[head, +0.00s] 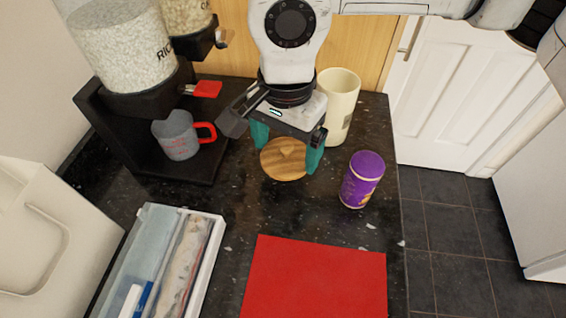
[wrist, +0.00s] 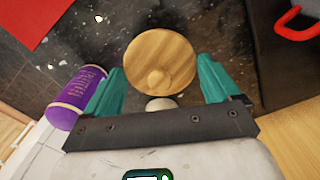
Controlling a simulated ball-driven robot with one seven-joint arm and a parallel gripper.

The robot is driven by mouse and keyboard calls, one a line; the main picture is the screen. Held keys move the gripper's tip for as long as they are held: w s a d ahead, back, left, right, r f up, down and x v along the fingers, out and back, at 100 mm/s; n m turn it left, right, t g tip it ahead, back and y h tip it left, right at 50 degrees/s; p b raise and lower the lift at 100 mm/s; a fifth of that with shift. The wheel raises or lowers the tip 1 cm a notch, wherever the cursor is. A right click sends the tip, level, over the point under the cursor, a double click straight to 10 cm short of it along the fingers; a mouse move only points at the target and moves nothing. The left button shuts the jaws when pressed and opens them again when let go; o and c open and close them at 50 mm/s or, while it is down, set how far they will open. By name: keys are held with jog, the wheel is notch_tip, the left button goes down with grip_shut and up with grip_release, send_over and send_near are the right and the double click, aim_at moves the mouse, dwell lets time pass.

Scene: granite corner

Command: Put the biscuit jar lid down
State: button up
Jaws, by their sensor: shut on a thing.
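The biscuit jar lid (head: 279,169) is a round wooden disc with a knob on top. My gripper (head: 286,152) points down over it, with one teal finger on each side. In the wrist view the lid (wrist: 160,48) sits between the two fingers of my gripper (wrist: 162,70), its knob facing the camera. The gripper is shut on the lid. The lid looks level and close to the dark counter; I cannot tell whether it touches it. A tall cream jar (head: 340,108) stands just behind and right of the gripper, which partly hides it.
A purple tub (head: 362,180) stands right of the lid, near the counter's right edge. A grey mug (head: 177,136) with a red handle is left, under the dispenser (head: 122,55). A red mat (head: 315,282) and a tray (head: 208,262) lie in front. Bare counter (head: 235,215) shows between.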

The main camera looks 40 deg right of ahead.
aim_at(286, 165)
jog(key=shift+f, duration=2.5)
jog(key=shift+f, duration=0.15)
jog(key=o, duration=0.8)
jog(key=shift+c, duration=0.2)
notch_tip(286, 165, up, 12)
jog(key=shift+r, duration=0.2)
